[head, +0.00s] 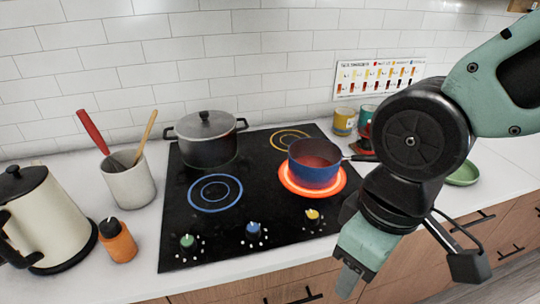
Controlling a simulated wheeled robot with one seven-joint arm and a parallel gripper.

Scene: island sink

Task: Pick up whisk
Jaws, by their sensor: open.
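No whisk shows clearly. A cream crock (128,185) stands on the counter left of the stove. A red-handled utensil (92,131) and a wooden-handled utensil (147,136) stick up out of it. Their lower ends are mostly hidden inside, so I cannot tell whether either is the whisk. My gripper (350,282) points down at the front edge of the counter, right of the stove knobs. It is open, with nothing seen between its fingers, and is far to the right of the crock.
A black stove (235,235) fills the middle, with a lidded pot (207,144) at the back and a saucepan (313,170) on a glowing red burner. A kettle (45,215) and an orange shaker (118,242) stand left. Cans (344,121) and a green dish (463,175) are right.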

